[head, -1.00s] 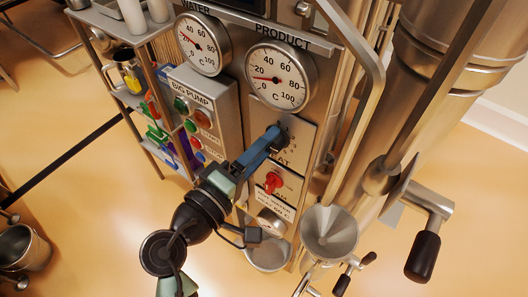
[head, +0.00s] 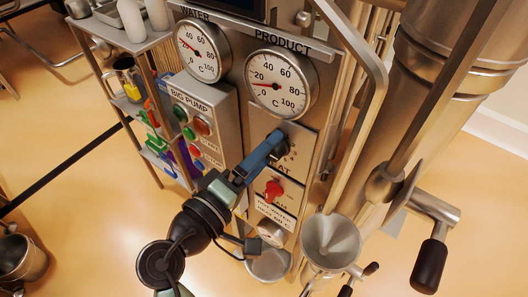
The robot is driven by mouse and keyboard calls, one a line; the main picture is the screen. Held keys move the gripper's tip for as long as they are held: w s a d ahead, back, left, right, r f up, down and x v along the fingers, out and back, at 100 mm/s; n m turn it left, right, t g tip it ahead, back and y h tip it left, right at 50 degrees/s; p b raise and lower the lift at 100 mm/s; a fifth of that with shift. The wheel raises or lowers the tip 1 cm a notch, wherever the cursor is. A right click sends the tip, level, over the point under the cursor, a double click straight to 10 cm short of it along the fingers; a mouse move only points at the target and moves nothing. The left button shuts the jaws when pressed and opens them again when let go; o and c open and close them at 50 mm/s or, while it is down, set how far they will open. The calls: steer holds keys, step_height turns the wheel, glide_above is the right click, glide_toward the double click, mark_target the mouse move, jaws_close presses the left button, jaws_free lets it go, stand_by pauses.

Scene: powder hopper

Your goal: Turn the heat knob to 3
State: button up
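The heat knob (head: 279,141) is a dark knob on the metal panel under the PRODUCT dial (head: 283,84). Its label is partly covered and shows only "AT", with a few scale marks at its right. My gripper (head: 275,146) reaches it from the lower left, its blue fingers at the knob. The fingers hide much of the knob, so its pointer and setting cannot be read. Whether the fingers are closed on it cannot be made out. The PRODUCT dial's red needle points left, near 20.
A red knob (head: 273,191) sits just below on the same panel. The BIG PUMP box (head: 200,115) with coloured buttons is at the left. A metal funnel (head: 331,240) and a black-handled crank (head: 430,262) stand at the right. A tool rack (head: 140,110) is further left.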

stand_by(0.3)
steer(key=b+v, duration=0.2)
steer(key=v, duration=1.1)
steer(key=shift+f, duration=0.1)
